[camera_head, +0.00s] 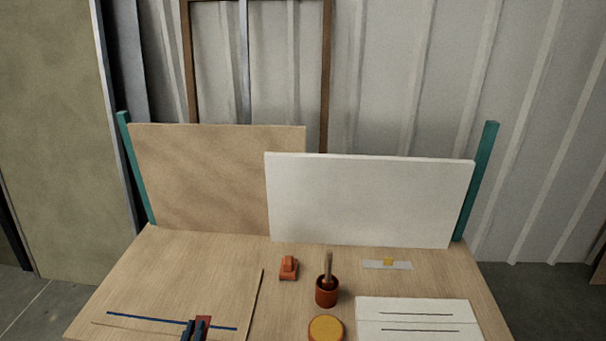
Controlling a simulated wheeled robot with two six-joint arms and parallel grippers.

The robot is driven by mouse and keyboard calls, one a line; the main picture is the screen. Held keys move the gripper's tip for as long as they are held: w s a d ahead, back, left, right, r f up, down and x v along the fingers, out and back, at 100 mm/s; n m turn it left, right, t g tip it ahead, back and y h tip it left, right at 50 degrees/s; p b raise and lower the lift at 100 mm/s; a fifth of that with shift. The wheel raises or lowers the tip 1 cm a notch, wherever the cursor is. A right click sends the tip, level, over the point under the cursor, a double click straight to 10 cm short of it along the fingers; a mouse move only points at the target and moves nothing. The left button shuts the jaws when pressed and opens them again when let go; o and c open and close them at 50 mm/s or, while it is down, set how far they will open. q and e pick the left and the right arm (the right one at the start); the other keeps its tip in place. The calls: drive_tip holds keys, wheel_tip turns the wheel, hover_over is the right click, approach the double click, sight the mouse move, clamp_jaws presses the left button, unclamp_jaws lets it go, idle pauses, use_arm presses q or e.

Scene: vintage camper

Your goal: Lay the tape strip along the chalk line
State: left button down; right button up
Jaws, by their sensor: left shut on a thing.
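A thin blue strip (150,319), which looks like the tape strip, runs across the near left of the wooden table and slopes slightly down to the right. My left gripper (195,329), dark blue and red, is at the bottom edge and is shut on the strip right of its middle. The gripper hides that part of the strip. A thin faint line (120,328), perhaps the chalk line, runs just below the strip at a slight angle to it. Its right part is hidden by the gripper or out of frame. Whether the strip touches the surface is unclear. My right gripper is not in view.
Tan (205,180) and white (370,200) panels stand behind.

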use_arm(q)
drive_tip(key=shift+s+d+r, duration=0.25)
drive_tip(key=shift+d+r, duration=0.35)
drive_tip(key=shift+r, duration=0.25)
drive_tip(key=shift+f, duration=0.1)
drive_tip(key=w+a+f+m+h+p, duration=0.1)
drive_tip(key=w+a+f+h+p, duration=0.1)
drive_tip(key=a+f, duration=0.5)
wheel_tip(320, 180, down, 4)
drive_tip(key=shift+a+r, duration=0.1)
drive_tip(key=shift+a, duration=0.25)
drive_tip(key=shift+w, duration=0.2)
hover_over(172, 314)
drive_tip(key=s, duration=0.1)
drive_tip(key=shift+s+d+f+p, duration=0.1)
drive_tip(key=shift+d+f+p, duration=0.3)
drive_tip(key=shift+f, duration=0.3)
drive_tip(key=f, duration=0.1)
drive_tip(key=b, duration=0.1)
drive_tip(key=w+f+b, duration=0.1)
drive_tip(key=shift+a+f, duration=0.35)
drive_tip(key=shift+a, duration=0.05)
drive_tip(key=shift+f+b, duration=0.25)
drive_tip(key=shift+b, duration=0.05)
